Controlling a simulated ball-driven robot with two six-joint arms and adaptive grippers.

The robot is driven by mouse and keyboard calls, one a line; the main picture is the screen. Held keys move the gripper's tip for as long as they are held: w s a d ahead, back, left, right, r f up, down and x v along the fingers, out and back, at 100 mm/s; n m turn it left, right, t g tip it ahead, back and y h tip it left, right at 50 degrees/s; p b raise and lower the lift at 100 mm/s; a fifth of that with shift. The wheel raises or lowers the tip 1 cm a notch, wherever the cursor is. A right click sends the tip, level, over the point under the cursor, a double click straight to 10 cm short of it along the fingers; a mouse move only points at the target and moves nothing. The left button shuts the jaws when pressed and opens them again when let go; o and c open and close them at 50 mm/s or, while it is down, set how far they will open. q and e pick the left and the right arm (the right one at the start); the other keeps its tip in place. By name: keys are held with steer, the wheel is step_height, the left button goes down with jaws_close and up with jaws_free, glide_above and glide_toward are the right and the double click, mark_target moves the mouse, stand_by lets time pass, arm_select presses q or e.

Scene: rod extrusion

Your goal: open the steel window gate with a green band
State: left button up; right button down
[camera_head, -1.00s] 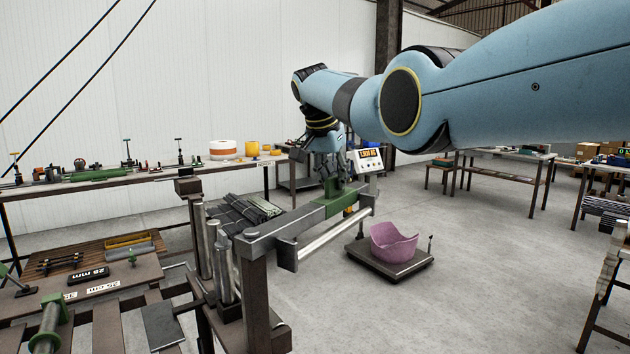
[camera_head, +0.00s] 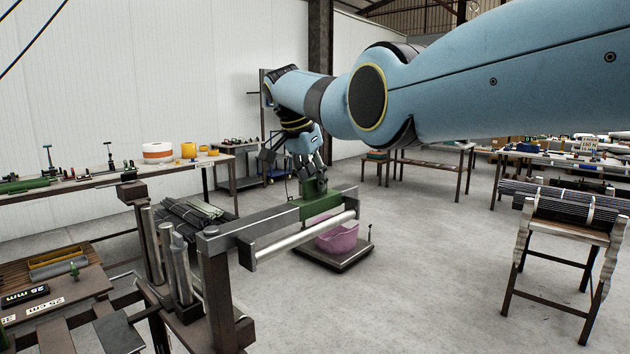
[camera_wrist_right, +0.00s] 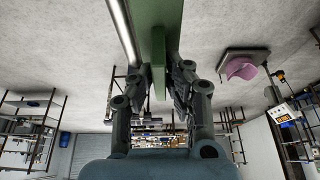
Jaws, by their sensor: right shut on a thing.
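The steel window gate (camera_head: 275,230) is a long horizontal bar with a bright roller along it, carried by a dark post (camera_head: 220,290) at its left end. Its green band (camera_head: 320,204) wraps the bar towards the far end. My right gripper (camera_head: 311,178) reaches down onto the bar at the green band. In the right wrist view, my right gripper's fingers (camera_wrist_right: 162,85) stand on both sides of a green upright piece (camera_wrist_right: 158,65) under the green band, shut on it. My left gripper is not in view.
A pink tub (camera_head: 337,236) sits on a low scale platform behind the gate. Vertical rollers (camera_head: 165,245) stand left of the post. A rack of dark rods (camera_head: 575,208) stands at right. A long bench (camera_head: 90,180) runs along the left. The floor right of the gate is clear.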

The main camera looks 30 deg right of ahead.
mark_target(301, 202)
steer(key=c, duration=1.4)
jaws_free()
steer(key=shift+o, duration=0.2)
steer(key=v, duration=1.2)
steer(key=shift+d, duration=0.1)
